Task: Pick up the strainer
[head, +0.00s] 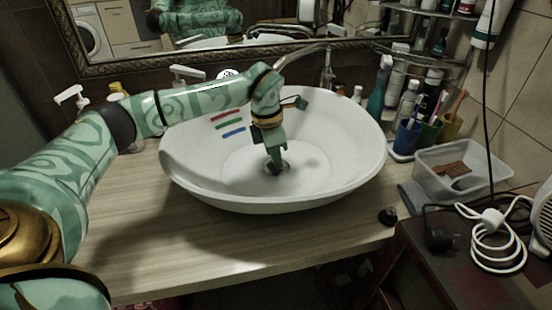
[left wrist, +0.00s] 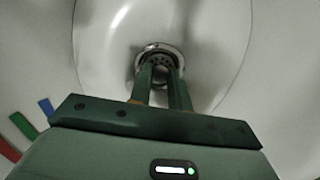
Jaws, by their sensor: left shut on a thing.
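The strainer (left wrist: 160,62) is a small round metal piece with holes, at the drain in the bottom of the white basin (head: 350,160). In the head view its dark rim (head: 286,169) shows just beside my fingertips. My left gripper (head: 274,164) reaches down into the basin from above. In the left wrist view the two fingers (left wrist: 162,80) are close together and shut on the strainer, hiding part of it. I cannot tell whether the strainer is lifted off the drain. My right gripper is not in view.
The basin stands on a wooden counter (head: 140,240). A faucet (head: 310,52) stands behind it. Cups with toothbrushes (head: 430,130), bottles and a clear plastic box (head: 460,165) crowd the right. Pump bottles (head: 72,97) stand at the back left. The front left counter is clear.

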